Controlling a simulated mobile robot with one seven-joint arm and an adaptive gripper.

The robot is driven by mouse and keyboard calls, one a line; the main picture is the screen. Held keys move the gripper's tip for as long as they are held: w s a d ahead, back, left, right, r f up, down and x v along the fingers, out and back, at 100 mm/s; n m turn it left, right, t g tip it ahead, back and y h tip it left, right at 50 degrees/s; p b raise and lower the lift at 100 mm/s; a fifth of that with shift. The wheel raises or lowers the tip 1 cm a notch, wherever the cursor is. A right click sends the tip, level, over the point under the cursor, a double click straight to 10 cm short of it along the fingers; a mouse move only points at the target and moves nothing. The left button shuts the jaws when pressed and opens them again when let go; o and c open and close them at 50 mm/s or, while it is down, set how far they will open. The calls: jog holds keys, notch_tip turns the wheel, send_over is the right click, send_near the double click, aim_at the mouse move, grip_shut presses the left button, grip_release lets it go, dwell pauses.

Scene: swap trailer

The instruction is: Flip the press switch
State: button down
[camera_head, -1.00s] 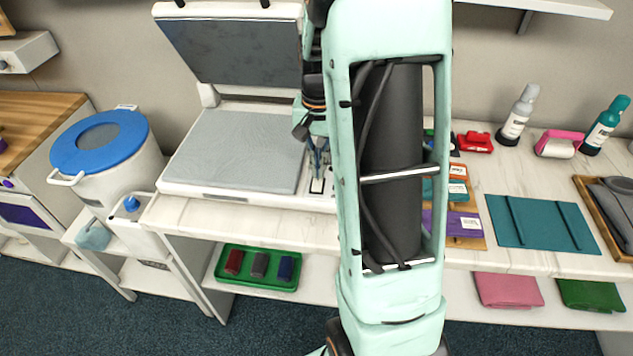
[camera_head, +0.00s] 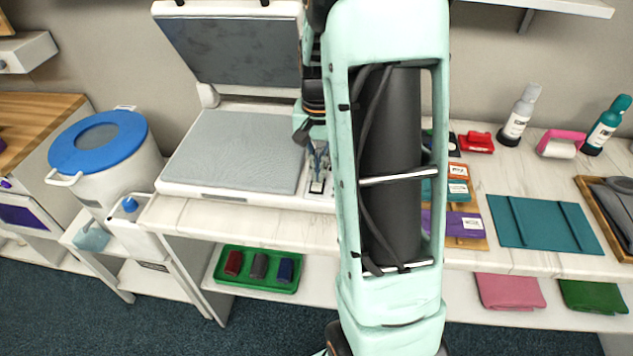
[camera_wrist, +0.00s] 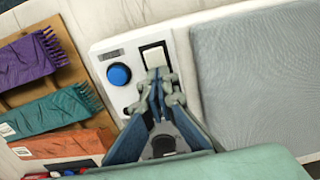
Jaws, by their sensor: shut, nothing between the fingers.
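The heat press (camera_head: 245,150) stands on the white counter with its lid raised and its grey pad bare. In the wrist view its control panel (camera_wrist: 112,95) holds a small display, a blue round button (camera_wrist: 119,74) and a white rocker switch (camera_wrist: 154,57) in a black frame. My gripper (camera_wrist: 160,80) is shut and empty. Its fingertips are at the lower edge of the switch; I cannot tell whether they touch it. In the head view my gripper (camera_head: 319,172) is over the panel at the right of the pad, and my arm hides part of the panel.
Left of the press stands a white bucket with a blue lid (camera_head: 98,143). A green tray (camera_head: 258,270) sits on the lower shelf. The raised press lid (camera_head: 235,45) stands behind the pad.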

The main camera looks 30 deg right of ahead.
jog(key=shift+r+p, duration=2.7)
jog(key=shift+r, duration=0.75)
